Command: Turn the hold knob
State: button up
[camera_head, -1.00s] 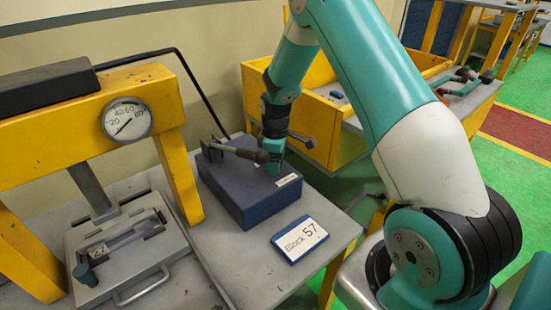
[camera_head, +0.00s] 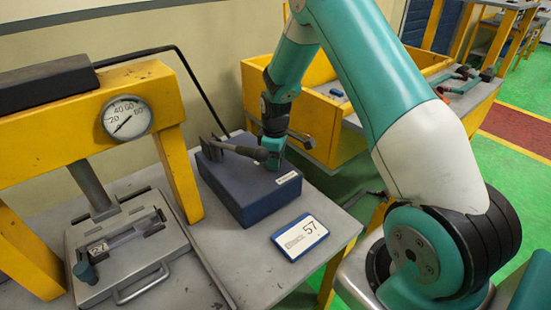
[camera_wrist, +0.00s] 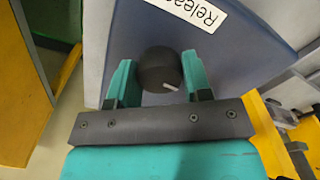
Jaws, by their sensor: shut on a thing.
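The hold knob (camera_wrist: 160,70) is a round black knob with a white pointer line, on the face of a blue box. My gripper (camera_wrist: 159,78) has its two teal fingers on either side of the knob and is shut on it. In the head view my gripper (camera_head: 272,158) reaches down to the top of the blue box (camera_head: 245,200), and the knob is hidden there. A white label (camera_wrist: 190,12) beside the knob reads "Relea…" and is cut off by the frame edge.
A grey-handled lever (camera_head: 240,150) lies across the box top, close to my gripper. A yellow press with a gauge (camera_head: 127,118) stands at left, a yellow bin (camera_head: 325,130) behind.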

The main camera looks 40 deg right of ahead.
jog(key=m, duration=0.4)
jog(key=shift+b, duration=0.3)
jog(key=m, duration=0.3)
jog(key=shift+m, duration=0.4)
jog(key=m+b, duration=0.1)
jog(key=m, duration=0.3)
jog(key=shift+r+m, duration=0.1)
jog(key=shift+m, duration=2)
jog(key=shift+w, duration=0.1)
jog(key=o, duration=0.9)
